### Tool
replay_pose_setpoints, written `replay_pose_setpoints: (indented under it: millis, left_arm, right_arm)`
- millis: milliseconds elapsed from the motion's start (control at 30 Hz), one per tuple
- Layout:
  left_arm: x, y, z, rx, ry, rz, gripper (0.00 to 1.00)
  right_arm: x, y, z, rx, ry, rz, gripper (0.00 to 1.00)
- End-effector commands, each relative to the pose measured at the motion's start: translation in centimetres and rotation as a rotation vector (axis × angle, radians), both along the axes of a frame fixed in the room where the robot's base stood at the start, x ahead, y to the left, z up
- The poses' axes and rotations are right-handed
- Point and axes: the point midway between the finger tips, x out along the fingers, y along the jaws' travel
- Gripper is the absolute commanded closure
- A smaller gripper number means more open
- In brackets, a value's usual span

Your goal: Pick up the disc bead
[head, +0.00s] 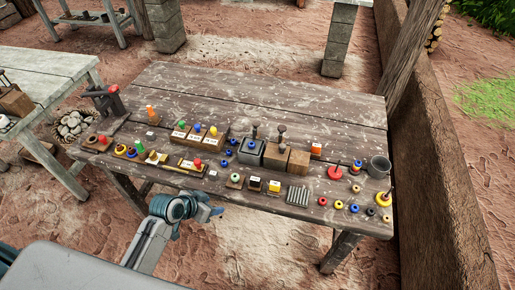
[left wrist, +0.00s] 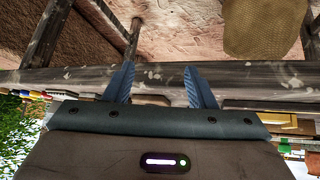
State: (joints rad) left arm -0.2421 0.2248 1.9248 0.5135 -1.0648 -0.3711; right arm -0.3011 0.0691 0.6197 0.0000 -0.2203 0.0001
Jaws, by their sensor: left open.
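My left gripper (head: 214,209) is in front of the table's near edge, apart from the beads. In the left wrist view its two blue-grey fingers (left wrist: 158,80) are spread with nothing between them. I cannot tell which is the disc bead. My right gripper is not in view.
The wooden table (head: 250,88) holds blocks with pegs (head: 275,156), a grey cup (head: 379,166), and a ridged grey piece (head: 297,196). Its back half is mostly clear. A low wall (head: 440,160) stands on the right, and another table (head: 45,65) on the left.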

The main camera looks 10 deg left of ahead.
Motion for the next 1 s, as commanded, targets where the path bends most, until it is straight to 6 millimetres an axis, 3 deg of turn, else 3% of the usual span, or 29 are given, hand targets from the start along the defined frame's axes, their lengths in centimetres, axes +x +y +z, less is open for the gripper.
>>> replay_pose_setpoints:
  millis: [100,367,733,867,1000]
  left_arm:
    - [0.4,-0.6,2.2,-0.006,-0.031,-0.039,0.50]
    - [5.4,-0.7,5.0,-0.070,-0.168,-0.112,0.50]
    - [12.8,0.2,11.3,-0.156,-0.405,-0.189,0.50]
    - [14.2,-0.2,11.7,-0.168,-0.430,-0.190,0.50]
    - [15.8,-1.6,10.8,-0.171,-0.428,-0.192,0.50]
  right_arm:
    - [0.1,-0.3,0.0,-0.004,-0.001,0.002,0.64]
    - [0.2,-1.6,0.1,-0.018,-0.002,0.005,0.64]
    - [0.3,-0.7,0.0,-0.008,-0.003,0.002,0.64]
    - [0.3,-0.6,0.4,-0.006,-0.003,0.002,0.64]
    - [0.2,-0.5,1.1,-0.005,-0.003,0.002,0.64]
